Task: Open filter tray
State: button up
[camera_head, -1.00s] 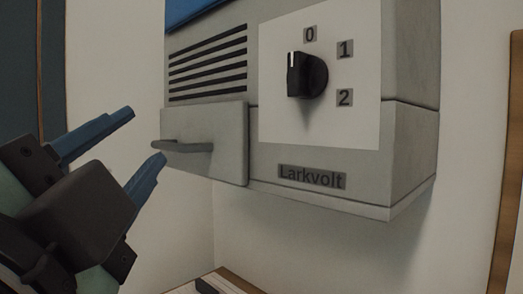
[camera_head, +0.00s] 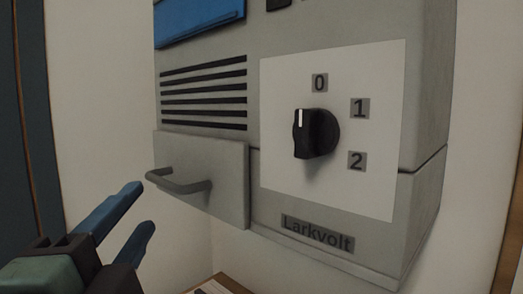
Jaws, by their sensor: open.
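The filter tray (camera_head: 218,184) is the grey front panel at the lower left of a wall-mounted grey unit, below the dark vent slots. It looks flush with the unit. My gripper (camera_head: 146,206) is at the lower left, with two blue fingers pointing up and right. The fingers are open with nothing between them. They are below and to the left of the handle, apart from it in the picture.
A blue panel (camera_head: 200,20) is above the vents (camera_head: 204,94). A Larkvolt label (camera_head: 317,235) is below the knob. Bare wall lies left of the unit.

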aim_at(160, 185)
jog(key=w+p, duration=0.1)
jog(key=w, duration=0.2)
jog(key=w+a+p, duration=0.1)
jog(key=w, duration=0.2)
jog(key=w+r+p, duration=0.1)
jog(key=w+p, duration=0.1)
jog(key=w, duration=0.1)
jog(key=shift+w+a, duration=0.1)
jog(key=shift+a, duration=0.05)
grip_shut()
dwell(1.1)
